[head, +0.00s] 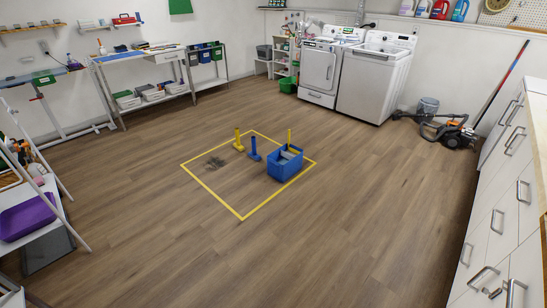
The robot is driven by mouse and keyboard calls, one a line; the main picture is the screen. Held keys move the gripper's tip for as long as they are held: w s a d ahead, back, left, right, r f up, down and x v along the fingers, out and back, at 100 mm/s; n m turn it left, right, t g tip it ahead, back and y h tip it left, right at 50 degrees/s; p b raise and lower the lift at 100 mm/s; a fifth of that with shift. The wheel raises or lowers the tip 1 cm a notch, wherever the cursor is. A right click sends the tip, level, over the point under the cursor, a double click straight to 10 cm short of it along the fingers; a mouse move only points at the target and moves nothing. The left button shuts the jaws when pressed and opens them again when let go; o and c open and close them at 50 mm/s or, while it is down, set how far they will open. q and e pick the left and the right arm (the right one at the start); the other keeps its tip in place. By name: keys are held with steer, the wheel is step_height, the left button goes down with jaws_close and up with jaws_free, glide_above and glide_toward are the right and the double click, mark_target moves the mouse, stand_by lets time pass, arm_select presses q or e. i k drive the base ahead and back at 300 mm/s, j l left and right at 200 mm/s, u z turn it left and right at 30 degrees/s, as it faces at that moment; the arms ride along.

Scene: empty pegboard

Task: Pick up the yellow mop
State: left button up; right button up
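Inside a yellow taped square on the wood floor stand small cleaning items. A yellow upright tool (238,140) with a wider foot stands on the left, near the tape's far corner. A blue upright tool (255,150) of similar shape stands beside it. A blue bucket (283,168) stands at the right, with a yellow handle (289,137) rising at its back and a greyish thing inside. Which yellow item is the mop I cannot tell at this size. Neither of my grippers is in view.
A dark dirt patch (214,163) lies inside the yellow tape (211,192). A vacuum cleaner (457,133) and two white machines (372,76) stand at the back right. White drawers (500,215) line the right, shelving the left. The floor around the square is clear.

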mark_target(238, 138)
steer(key=i+j+u, duration=0.25)
steer(key=i, duration=0.55)
steer(key=i+u, duration=0.25)
steer(key=i, duration=0.55)
steer(key=i+l+u, duration=0.25)
steer(key=i, duration=0.55)
steer(key=i+j, duration=0.15)
steer(key=i, duration=0.55)
steer(key=i+j, duration=0.15)
steer(key=i, duration=0.6)
steer(key=i+j, duration=0.15)
steer(key=i, duration=0.55)
steer(key=i+l+z, duration=0.15)
steer(key=i+z, duration=0.6)
steer(key=z, duration=0.15)
steer(key=i+j+z, duration=0.1)
steer(key=i+z, duration=0.35)
steer(key=i+j+z, duration=0.25)
steer(key=z, duration=0.2)
steer(key=i+j+z, duration=0.3)
steer(key=z, duration=0.15)
